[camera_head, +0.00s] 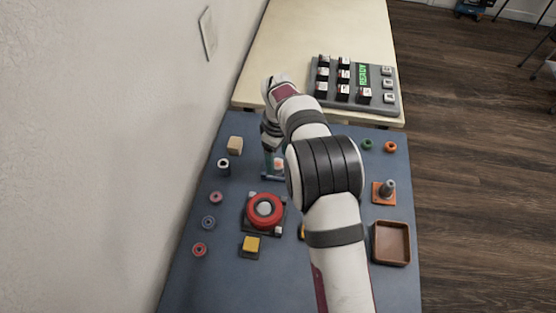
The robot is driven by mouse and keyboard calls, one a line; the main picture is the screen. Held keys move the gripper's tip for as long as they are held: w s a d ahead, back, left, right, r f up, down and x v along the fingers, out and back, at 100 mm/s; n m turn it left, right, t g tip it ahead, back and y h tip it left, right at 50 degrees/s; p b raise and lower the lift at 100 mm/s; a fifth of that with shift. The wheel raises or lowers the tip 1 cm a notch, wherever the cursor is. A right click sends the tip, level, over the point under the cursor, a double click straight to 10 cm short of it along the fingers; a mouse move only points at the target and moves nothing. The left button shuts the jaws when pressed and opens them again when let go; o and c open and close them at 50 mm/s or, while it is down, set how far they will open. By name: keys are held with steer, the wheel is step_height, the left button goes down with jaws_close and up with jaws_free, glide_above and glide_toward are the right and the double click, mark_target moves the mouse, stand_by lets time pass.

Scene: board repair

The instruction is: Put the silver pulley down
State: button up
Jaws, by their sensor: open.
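My gripper (273,174) points down over the blue work mat (232,140), left of my forearm, with its jaws open. A small pinkish-red and pale thing (279,163) shows by the fingers; I cannot tell whether it is between them or behind. I cannot single out a silver pulley for certain. A grey post (388,187) stands on an orange square base (377,198) at the right. A small grey-blue ring (208,223) lies at the left. My arm hides the middle of the mat.
A red wheel (250,210) with a pale hub sits on a dark base just nearer than my gripper. A yellow block (251,244), tan block (235,145) and black-and-white cylinder (223,167) stand left. A brown tray (408,244) is right; a keypad panel (345,105) lies beyond.

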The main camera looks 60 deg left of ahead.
mark_target(278, 163)
step_height(278, 163, up, 10)
steer(key=w+d+r+m, duration=0.2)
steer(key=d+r+m, duration=0.15)
steer(key=d, duration=0.45)
steer(key=w+d+r+m, duration=0.3)
steer(key=d+m, duration=0.1)
steer(key=d, duration=0.3)
steer(key=w+d+r+m, duration=0.2)
steer(key=d+r+m, duration=0.2)
steer(key=d, duration=0.4)
steer(key=s+d+m+y, duration=0.1)
steer(key=s+d+m, duration=0.35)
steer(key=d, duration=0.35)
steer(key=s+d+m, duration=0.4)
steer(key=d+m, duration=0.2)
steer(key=d, duration=0.3)
steer(key=s+d+f+m, duration=0.3)
steer(key=s+m, duration=0.3)
steer(key=s, duration=0.2)
steer(key=shift+s+d+y, duration=0.15)
steer(key=shift+d+y, duration=0.25)
steer(key=shift+d, duration=0.1)
